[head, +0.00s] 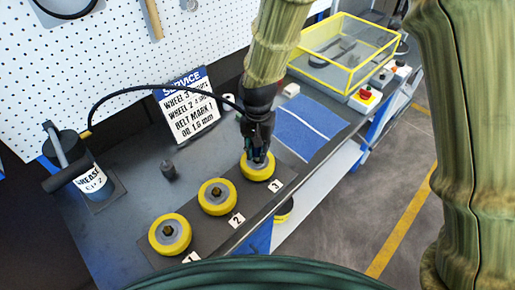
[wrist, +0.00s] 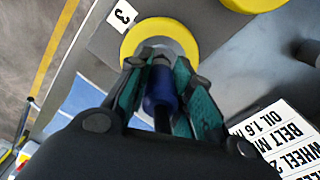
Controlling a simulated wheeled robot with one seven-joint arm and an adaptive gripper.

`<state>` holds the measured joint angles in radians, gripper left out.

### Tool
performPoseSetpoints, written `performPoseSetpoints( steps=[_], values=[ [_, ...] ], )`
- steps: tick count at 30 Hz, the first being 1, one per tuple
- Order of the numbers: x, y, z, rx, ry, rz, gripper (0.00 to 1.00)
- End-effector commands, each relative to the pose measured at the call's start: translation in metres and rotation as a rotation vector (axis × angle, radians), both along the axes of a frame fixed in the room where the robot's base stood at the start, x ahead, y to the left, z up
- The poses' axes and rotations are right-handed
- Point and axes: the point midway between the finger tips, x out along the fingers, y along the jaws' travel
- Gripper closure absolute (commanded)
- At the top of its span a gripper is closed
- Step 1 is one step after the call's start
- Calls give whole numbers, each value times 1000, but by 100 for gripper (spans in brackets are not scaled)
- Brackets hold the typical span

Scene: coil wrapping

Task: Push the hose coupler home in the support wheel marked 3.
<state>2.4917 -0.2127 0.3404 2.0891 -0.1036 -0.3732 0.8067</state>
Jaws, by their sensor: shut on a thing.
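The support wheel marked 3 (head: 257,172) is yellow with a grey hub and lies flat on the bench; it also shows in the wrist view (wrist: 190,30). Its label 3 (head: 276,186) lies beside it. My gripper (head: 257,155) is directly over the hub of this wheel, shut on the hose coupler (wrist: 161,88), a dark blue cylinder. The coupler's tip points at the hub centre. My fingers hide where it meets the hub, so I cannot tell how deep it sits. A black hose (head: 150,88) runs to my gripper from the grease canister.
The wheels marked 2 (head: 217,196) and 1 (head: 169,234) stand in a row to the left. A grease canister (head: 95,183) is at far left, and a small dark cylinder (head: 168,171) stands behind the row. A service sign (head: 188,105) leans at the back. A blue mat (head: 310,125) lies right.

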Motion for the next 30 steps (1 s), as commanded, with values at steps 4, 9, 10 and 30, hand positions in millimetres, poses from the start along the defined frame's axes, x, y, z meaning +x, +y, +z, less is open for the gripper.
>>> performPoseSetpoints(
  steps=[4,9,10,30],
  values=[
    [0,0,-1,0,0,0,58],
    [0,0,-1,0,0,0,53],
    [0,0,-1,0,0,0,53],
    [0,0,65,0,-2,0,53]
  ],
)
